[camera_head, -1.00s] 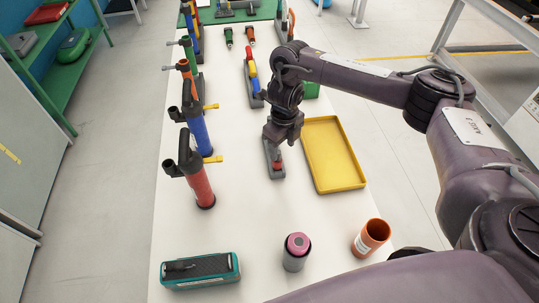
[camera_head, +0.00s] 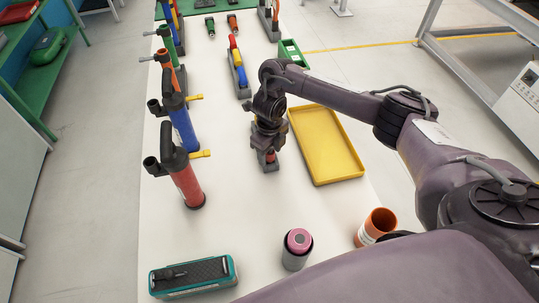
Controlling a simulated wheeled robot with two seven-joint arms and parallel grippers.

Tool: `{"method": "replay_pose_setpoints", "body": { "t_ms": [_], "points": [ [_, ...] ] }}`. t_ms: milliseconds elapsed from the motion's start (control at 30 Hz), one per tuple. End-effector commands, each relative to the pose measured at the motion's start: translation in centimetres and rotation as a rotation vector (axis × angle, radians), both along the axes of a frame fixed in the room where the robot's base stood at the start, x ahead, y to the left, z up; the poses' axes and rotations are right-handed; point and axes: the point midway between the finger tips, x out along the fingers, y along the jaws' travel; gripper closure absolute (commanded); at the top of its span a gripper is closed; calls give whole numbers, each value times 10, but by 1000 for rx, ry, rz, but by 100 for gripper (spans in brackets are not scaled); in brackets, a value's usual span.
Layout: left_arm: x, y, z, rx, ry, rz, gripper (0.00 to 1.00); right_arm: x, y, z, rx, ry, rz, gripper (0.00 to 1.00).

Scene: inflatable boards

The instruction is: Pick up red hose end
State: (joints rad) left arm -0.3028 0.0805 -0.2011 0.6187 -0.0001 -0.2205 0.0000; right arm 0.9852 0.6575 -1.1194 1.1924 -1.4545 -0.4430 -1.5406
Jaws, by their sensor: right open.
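My left gripper is not in the view.
A yellow tray (camera_head: 356,176) lies right of the gripper. Red (camera_head: 186,184) and blue (camera_head: 184,128) pumps stand along the left edge. A teal-black box (camera_head: 194,277), a pink-topped cylinder (camera_head: 297,250) and an orange cup (camera_head: 377,226) are nearer me.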

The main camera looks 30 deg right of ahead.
Motion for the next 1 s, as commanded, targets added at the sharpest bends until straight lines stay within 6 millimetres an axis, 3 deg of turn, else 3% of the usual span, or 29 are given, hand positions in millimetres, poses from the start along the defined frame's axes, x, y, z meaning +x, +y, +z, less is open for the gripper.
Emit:
{"method": "replay_pose_setpoints", "body": {
  "t_ms": [267,633,1000],
  "points": [
    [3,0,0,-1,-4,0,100,1,0,-2,1,-2,1,47],
    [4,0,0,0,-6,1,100,1,0,-2,1,-2,1,94],
    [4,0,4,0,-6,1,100,1,0,6,0,-3,1,94]
  ]
}}
